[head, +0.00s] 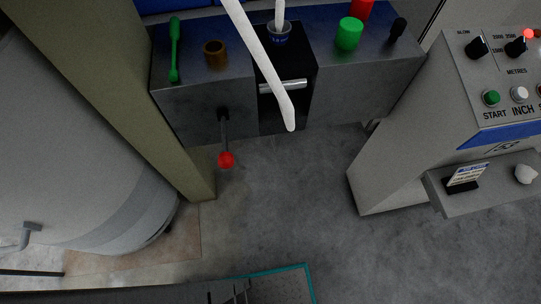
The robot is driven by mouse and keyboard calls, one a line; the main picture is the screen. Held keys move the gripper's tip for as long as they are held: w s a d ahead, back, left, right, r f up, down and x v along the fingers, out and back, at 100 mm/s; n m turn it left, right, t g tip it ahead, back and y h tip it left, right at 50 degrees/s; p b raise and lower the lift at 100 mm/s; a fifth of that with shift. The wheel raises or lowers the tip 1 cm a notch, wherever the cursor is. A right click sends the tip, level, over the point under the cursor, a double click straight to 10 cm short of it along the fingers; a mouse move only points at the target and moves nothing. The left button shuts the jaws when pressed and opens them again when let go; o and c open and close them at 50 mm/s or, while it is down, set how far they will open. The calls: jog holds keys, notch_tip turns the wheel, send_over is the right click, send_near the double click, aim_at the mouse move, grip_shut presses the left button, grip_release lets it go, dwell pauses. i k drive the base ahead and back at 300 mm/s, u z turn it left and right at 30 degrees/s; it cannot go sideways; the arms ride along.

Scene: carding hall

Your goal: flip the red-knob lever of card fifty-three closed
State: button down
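The red-knob lever (224,134) is in the head view, left of centre. It sticks out from the front of a grey metal cabinet (195,110). Its dark rod points down in the picture, and its round red knob (226,160) is at the free end, seen against the grey floor. Nothing touches the knob. I cannot tell from this view whether the lever is open or closed. My gripper cannot be made out in this frame.
A white bent rod-like thing (262,60) hangs right of the lever. A beige post (130,80) and large grey drum (70,140) stand left. Floor (290,200) between is clear.

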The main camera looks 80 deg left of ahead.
aim_at(225, 161)
jog(key=i, duration=0.8)
jog(key=u, duration=2.1)
jog(key=k, duration=1)
jog(key=u, duration=0.85)
